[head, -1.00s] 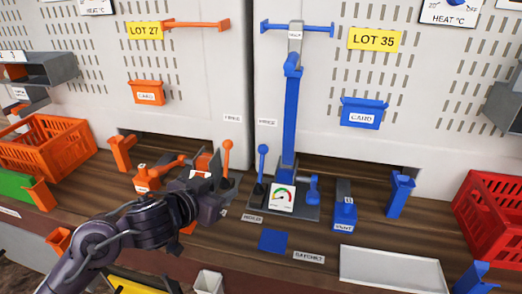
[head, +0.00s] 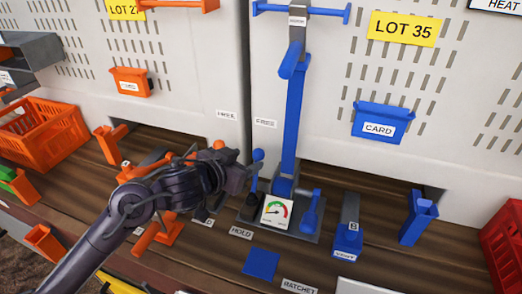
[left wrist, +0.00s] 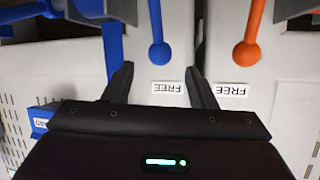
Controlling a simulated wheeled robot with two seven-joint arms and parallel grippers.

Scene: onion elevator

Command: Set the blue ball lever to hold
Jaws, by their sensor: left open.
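The blue ball lever (head: 257,156) stands roughly upright on the dark base plate, left of the gauge. A FREE label (head: 266,124) is on the panel behind it, and a HOLD label (head: 241,232) is on the bench in front. My left gripper (head: 246,172) is open and empty, just left of the lever. In the left wrist view, the blue ball (left wrist: 159,54) shows in line with the gap between the fingertips (left wrist: 160,68). It appears just beyond the tips, and I cannot tell whether they touch. My right gripper is out of view.
The orange ball lever (head: 219,145) is close by, partly hidden by my left gripper; it also shows in the left wrist view (left wrist: 247,54). The gauge (head: 277,213), a blue handle (head: 311,210) and a tall blue post (head: 292,120) stand right of the blue lever.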

